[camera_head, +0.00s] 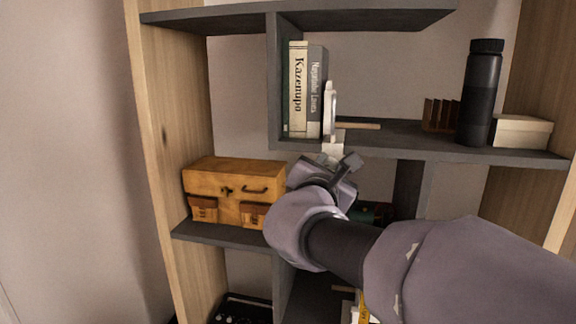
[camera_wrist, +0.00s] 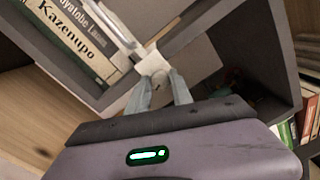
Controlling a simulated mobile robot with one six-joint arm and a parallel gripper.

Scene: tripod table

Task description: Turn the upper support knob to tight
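A slim white fixture (camera_head: 330,103) stands upright beside the books at the front of the upper shelf; its long bar (camera_wrist: 108,22) shows in the wrist view. At its lower end is a pale block with a rounded knob-like part (camera_wrist: 153,64). My gripper (camera_head: 334,150) reaches up to this lower end at the shelf's front edge. In the wrist view, the two grey fingers of my gripper (camera_wrist: 163,78) stand apart with the rounded part at or between their tips. I cannot tell whether they press on it. No marking for tight or loose is readable.
Books (camera_head: 308,90) stand left of the fixture. A thin wooden stick (camera_head: 358,126), a black bottle (camera_head: 481,95) and a white box (camera_head: 522,131) are to its right. A wooden case (camera_head: 235,190) sits lower left. The shelf board (camera_head: 400,140) is close to my gripper.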

